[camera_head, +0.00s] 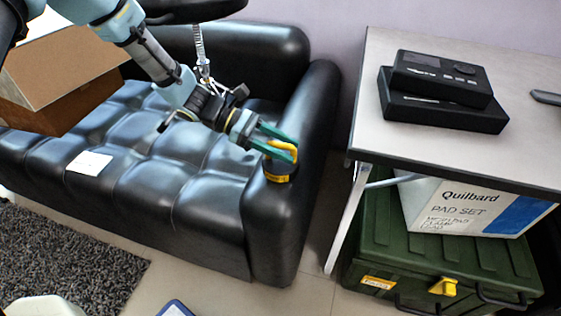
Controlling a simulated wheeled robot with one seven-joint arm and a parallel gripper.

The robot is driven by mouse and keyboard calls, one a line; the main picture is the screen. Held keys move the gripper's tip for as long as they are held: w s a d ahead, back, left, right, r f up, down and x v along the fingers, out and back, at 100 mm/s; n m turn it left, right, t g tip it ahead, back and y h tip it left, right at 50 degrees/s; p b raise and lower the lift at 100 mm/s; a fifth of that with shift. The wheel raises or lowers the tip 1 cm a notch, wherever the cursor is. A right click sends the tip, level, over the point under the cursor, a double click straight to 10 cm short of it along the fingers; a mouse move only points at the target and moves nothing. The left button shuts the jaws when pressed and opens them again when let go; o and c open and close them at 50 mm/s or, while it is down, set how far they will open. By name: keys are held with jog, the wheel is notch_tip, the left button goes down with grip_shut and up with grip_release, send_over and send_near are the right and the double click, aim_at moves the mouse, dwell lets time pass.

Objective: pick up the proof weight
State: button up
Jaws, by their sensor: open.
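The proof weight appears to be the small dark object with a yellow handle and a yellow lower band (277,178), upright on the front of the black sofa's right armrest. My gripper (285,147), with green fingers, reaches down from the upper left. Its fingers are open, with the tips at the yellow handle and seemingly on either side of it. I cannot tell whether they touch it. Part of the weight's top is hidden behind the fingers.
The black sofa (190,200) holds a cardboard box (65,65) and a white sheet (89,163). At right, a table (390,150) bears stacked black devices (440,90). Below it are a green chest (430,255) and a white carton (465,205). A grey rug (65,260) lies lower left.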

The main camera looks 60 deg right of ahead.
jog(key=shift+x, duration=1.15)
jog(key=c, duration=0.9)
grip_shut()
jog(key=shift+r, duration=0.15)
